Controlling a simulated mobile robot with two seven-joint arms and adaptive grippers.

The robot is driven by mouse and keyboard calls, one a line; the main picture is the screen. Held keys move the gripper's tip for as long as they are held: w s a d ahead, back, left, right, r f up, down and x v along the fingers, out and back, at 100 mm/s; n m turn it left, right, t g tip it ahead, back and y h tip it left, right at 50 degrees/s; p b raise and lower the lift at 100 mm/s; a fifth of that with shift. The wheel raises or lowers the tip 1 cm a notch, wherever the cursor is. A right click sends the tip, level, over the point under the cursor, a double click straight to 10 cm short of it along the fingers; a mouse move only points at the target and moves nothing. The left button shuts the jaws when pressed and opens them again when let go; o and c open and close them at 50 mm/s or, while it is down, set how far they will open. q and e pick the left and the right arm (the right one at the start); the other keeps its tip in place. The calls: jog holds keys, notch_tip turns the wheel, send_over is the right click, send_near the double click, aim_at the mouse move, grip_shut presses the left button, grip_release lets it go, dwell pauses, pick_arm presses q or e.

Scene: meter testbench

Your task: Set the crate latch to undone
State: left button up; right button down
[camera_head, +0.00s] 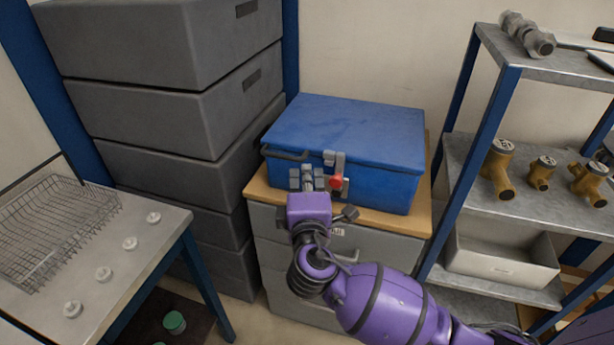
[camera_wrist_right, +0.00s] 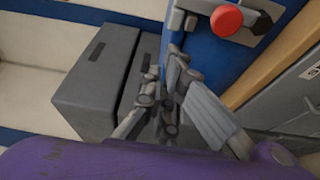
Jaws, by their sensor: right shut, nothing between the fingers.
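The blue crate (camera_head: 345,135) stands closed on a wood-topped grey cabinet. Its latch (camera_head: 335,160) is a grey metal piece on the front, with a red knob (camera_head: 336,182) at its lower part. In the right wrist view the red knob (camera_wrist_right: 226,19) shows at the top, on the latch plate (camera_wrist_right: 258,22). My right gripper (camera_head: 308,174) is in front of the crate, just left of the knob. It is shut and empty, and its fingers (camera_wrist_right: 172,62) show a small gap between them and the knob. My left gripper is not in view.
Grey stacked bins (camera_head: 190,115) stand left of the crate. A metal shelf (camera_head: 500,200) with brass meter bodies (camera_head: 498,165) and a pale bin (camera_head: 500,262) is at the right. A table (camera_head: 130,250) with a wire basket (camera_head: 60,220) is at the left.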

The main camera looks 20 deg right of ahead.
aim_at(306, 157)
jog(key=x, duration=0.6)
jog(key=shift+w+d, duration=0.1)
jog(key=shift+w, duration=0.2)
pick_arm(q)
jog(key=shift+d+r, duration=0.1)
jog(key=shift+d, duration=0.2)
